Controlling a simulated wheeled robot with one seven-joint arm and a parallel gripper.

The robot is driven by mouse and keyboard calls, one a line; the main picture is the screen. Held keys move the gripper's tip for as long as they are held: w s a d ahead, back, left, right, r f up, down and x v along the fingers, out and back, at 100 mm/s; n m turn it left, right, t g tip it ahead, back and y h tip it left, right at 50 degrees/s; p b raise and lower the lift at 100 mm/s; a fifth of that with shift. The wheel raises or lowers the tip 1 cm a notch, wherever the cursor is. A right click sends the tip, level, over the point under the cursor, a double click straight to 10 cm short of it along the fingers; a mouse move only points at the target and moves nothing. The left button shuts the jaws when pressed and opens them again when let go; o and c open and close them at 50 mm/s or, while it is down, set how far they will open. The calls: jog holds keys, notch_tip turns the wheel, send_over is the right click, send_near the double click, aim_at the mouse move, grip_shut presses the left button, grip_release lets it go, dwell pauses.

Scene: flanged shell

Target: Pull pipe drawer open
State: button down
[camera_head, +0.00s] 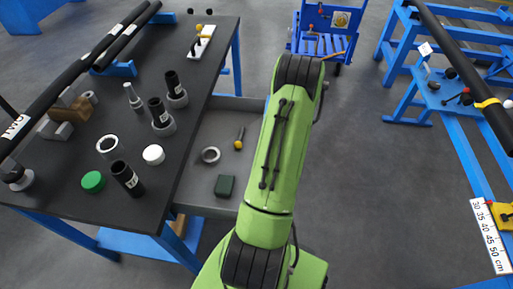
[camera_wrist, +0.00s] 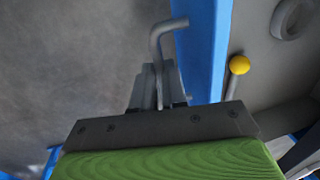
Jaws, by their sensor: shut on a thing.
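The pipe drawer (camera_head: 223,172) is a grey tray sticking out from the right side of the dark workbench (camera_head: 120,160) in the head view, with its inside showing. Its blue front (camera_wrist: 207,50) shows in the wrist view. A grey bent bar handle (camera_wrist: 157,36) stands off that front. My gripper (camera_wrist: 158,88) is shut on the handle, with the bar between its fingers. In the head view my green arm hides the gripper, the handle and part of the drawer's outer side.
Inside the drawer lie a grey ring (camera_head: 210,155), a yellow-ended tool (camera_head: 239,138) and a dark green block (camera_head: 224,186). Pipes and fittings crowd the bench top. Open floor (camera_head: 385,190) lies to the right, before a blue rack (camera_head: 455,135). A blue cart (camera_head: 325,35) stands at the back.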

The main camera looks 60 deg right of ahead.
jog(key=shift+s+d, duration=0.35)
jog(key=shift+s, duration=0.55)
jog(key=shift+s+d, duration=0.3)
jog(key=shift+s, duration=0.55)
jog(key=c, duration=1.2)
grip_release()
jog(key=shift+o, duration=0.2)
notch_tip(320, 180, up, 16)
jog(key=s+d+p, duration=0.1)
jog(key=s+p, duration=0.2)
jog(key=shift+f, duration=0.25)
